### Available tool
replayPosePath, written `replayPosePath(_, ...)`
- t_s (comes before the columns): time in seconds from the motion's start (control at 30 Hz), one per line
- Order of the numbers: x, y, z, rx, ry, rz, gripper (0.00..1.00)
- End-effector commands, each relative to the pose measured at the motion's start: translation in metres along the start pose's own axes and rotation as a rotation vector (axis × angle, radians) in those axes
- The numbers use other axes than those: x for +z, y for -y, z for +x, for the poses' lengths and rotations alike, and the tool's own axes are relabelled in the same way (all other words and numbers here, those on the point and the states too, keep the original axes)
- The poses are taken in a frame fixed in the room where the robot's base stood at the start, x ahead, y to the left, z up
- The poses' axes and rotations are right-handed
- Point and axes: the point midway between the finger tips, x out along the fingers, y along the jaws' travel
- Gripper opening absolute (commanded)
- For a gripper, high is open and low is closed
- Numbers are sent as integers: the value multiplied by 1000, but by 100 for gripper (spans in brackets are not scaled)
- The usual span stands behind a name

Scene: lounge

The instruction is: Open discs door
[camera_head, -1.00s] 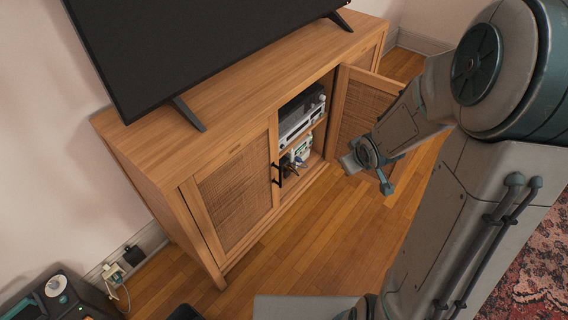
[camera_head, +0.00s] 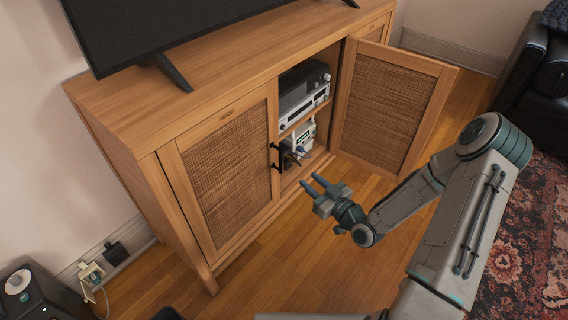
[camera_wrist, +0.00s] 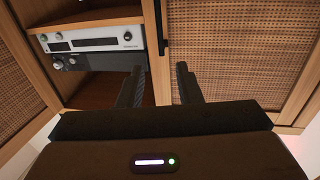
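The wooden cabinet (camera_head: 190,100) has woven-panel doors. The left door (camera_head: 228,172) is closed, with a black handle (camera_head: 275,157) at its right edge and a small label on top that I cannot read. The right door (camera_head: 388,108) stands wide open. I cannot tell which is the discs door. My gripper (camera_head: 312,182) is open and empty, in front of the cabinet and just right of the handle, apart from it. In the wrist view the gripper (camera_wrist: 158,86) has its fingers spread, the closed door (camera_wrist: 248,48) is at right, and its handle (camera_wrist: 162,28) is between and beyond the fingers.
The open compartment holds a silver and black audio unit (camera_head: 303,98) above a white device (camera_head: 300,136). A television (camera_head: 150,28) stands on top. Wooden floor in front is clear. A patterned rug (camera_head: 525,240) and a black sofa (camera_head: 540,75) are at right.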

Motion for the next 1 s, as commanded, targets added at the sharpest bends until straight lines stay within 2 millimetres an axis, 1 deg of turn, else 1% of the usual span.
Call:
replayPosePath(0.17,0,1,22,-3,-5,-2,32)
replayPosePath(0.4,1,1,74,-4,-5,-2,32)
replayPosePath(0.6,1,1,111,-3,-4,-1,32)
replayPosePath(0.7,1,0,124,-1,-2,-1,32)
replayPosePath(0.8,0,0,132,-1,-2,0,32)
replayPosePath(1.0,-1,0,136,0,-2,0,32)
